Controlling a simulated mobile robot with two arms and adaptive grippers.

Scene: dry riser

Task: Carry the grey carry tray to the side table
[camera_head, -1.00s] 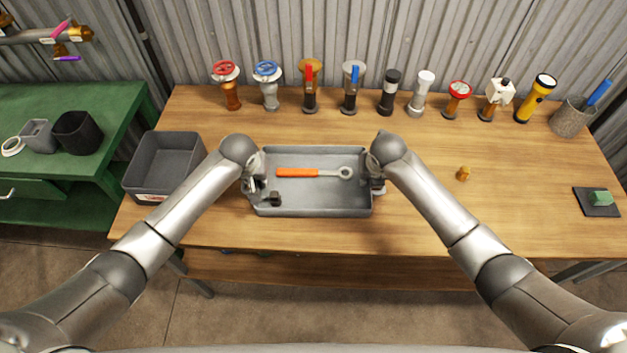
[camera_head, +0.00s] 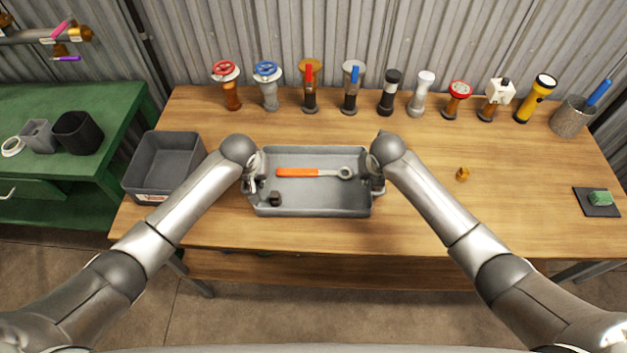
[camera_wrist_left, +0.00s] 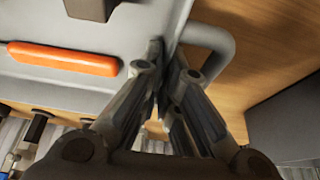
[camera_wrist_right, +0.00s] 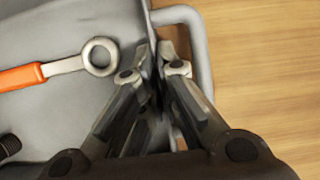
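The grey carry tray (camera_head: 315,209) is on the wooden workbench, in front of me. An orange-handled ring wrench (camera_head: 310,172) and a small dark part (camera_head: 275,198) lie in it. My left gripper (camera_head: 252,184) is at the tray's left end. In the left wrist view its fingers (camera_wrist_left: 168,68) close on the end wall beside the handle loop (camera_wrist_left: 217,45). My right gripper (camera_head: 376,184) is at the right end, its fingers (camera_wrist_right: 158,68) closed on the wall by the other handle (camera_wrist_right: 203,50). A green side table (camera_head: 100,101) stands at the left.
A grey bin (camera_head: 163,193) stands on the workbench (camera_head: 430,225), left of the tray. The green table bears a black cup (camera_head: 78,133), a grey holder (camera_head: 38,136) and a white ring (camera_head: 12,146). Valves and torches line the back. A small brass part (camera_head: 463,174) lies right.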

